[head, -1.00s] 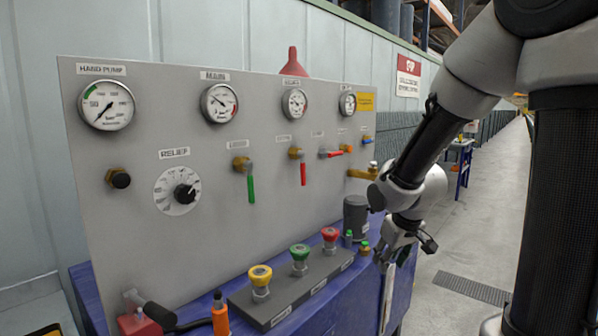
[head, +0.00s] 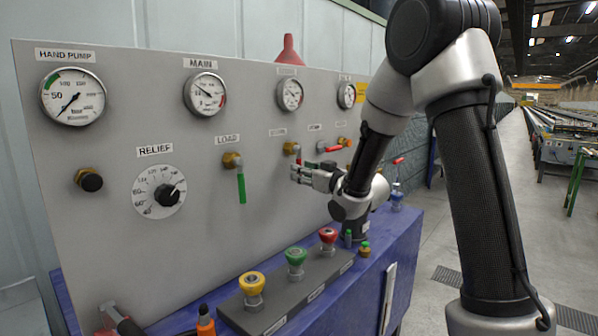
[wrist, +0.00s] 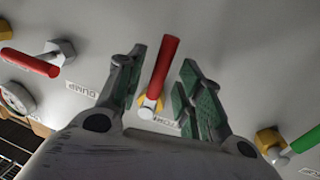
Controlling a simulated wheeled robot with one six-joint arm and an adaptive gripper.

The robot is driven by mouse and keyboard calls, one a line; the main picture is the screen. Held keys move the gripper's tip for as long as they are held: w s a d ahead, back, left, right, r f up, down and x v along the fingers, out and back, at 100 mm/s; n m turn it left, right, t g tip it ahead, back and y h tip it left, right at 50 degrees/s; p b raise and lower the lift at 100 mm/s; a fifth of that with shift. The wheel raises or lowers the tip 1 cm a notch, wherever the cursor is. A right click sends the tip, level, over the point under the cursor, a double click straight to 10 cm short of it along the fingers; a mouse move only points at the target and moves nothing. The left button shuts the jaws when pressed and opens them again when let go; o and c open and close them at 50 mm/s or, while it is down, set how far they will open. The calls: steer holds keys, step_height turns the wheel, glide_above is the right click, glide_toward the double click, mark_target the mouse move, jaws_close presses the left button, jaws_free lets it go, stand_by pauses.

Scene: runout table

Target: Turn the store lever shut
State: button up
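The store valve (head: 290,148) is a brass fitting on the grey panel, second from the left in the valve row. Its red lever (wrist: 161,68) hangs straight down the panel, appearing upward in the wrist view, which is upside down. My gripper (head: 296,173) is at the panel, just below the valve. In the wrist view my gripper (wrist: 160,82) is open, with one finger on each side of the red lever and gaps visible on both sides. In the head view my gripper hides most of that lever.
The green load lever (head: 241,187) hangs down to the left. The dump valve's red lever (head: 331,149) lies sideways to the right, close to my gripper. Yellow (head: 252,284), green (head: 296,257) and red (head: 328,236) knobs stand below on the blue bench (head: 395,258).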

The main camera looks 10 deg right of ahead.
steer(key=shift+x, duration=1.25)
jaws_close()
